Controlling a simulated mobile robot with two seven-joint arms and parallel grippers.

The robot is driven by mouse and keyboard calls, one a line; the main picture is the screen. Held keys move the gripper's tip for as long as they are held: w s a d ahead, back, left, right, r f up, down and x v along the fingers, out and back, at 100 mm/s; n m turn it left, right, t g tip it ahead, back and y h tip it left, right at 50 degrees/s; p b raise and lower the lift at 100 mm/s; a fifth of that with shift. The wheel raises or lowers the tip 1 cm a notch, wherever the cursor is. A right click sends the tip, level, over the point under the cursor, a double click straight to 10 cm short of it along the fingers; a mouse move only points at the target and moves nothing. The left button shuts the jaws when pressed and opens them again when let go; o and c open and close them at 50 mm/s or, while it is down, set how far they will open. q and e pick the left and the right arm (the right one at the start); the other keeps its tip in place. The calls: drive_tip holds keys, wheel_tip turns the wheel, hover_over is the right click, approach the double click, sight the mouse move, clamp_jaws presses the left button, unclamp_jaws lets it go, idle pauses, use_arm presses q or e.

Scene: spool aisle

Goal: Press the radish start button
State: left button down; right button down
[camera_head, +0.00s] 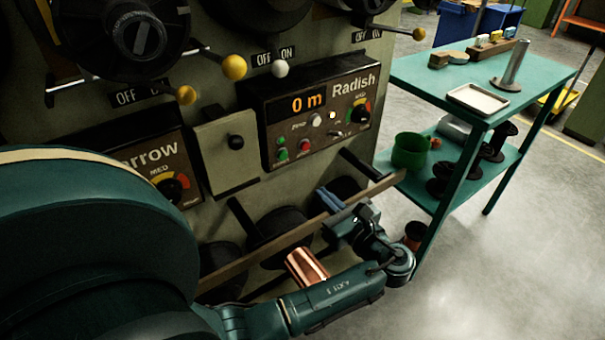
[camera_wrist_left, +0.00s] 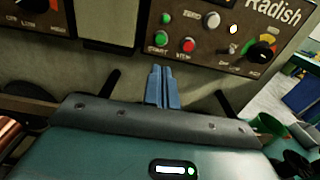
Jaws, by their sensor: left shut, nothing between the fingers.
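The Radish panel (camera_head: 338,98) is a dark box on the grey-green machine, with a display reading "0 m". Its green start button (camera_head: 282,154) sits at the lower left, beside a red button (camera_head: 304,146). In the left wrist view the green start button (camera_wrist_left: 161,39) and the red stop button (camera_wrist_left: 188,45) show just above my fingers. My left gripper (camera_head: 328,199) has blue fingers, shut and empty, pointing towards the machine below the panel. In the left wrist view its fingertips (camera_wrist_left: 160,69) appear below the start button, apparently not touching it. My right gripper is in neither view.
A wooden rail (camera_head: 225,267) with dark spools and a copper spool (camera_head: 305,267) runs below the panels, near my forearm. Levers with yellow knobs (camera_head: 234,67) stick out above. A teal table (camera_head: 420,73) with a tray stands at the right.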

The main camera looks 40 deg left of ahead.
sight(283, 157)
use_arm(q)
drive_tip(key=x, duration=1.3)
drive_tip(key=shift+a, duration=0.2)
drive_tip(key=shift+w+a, duration=0.1)
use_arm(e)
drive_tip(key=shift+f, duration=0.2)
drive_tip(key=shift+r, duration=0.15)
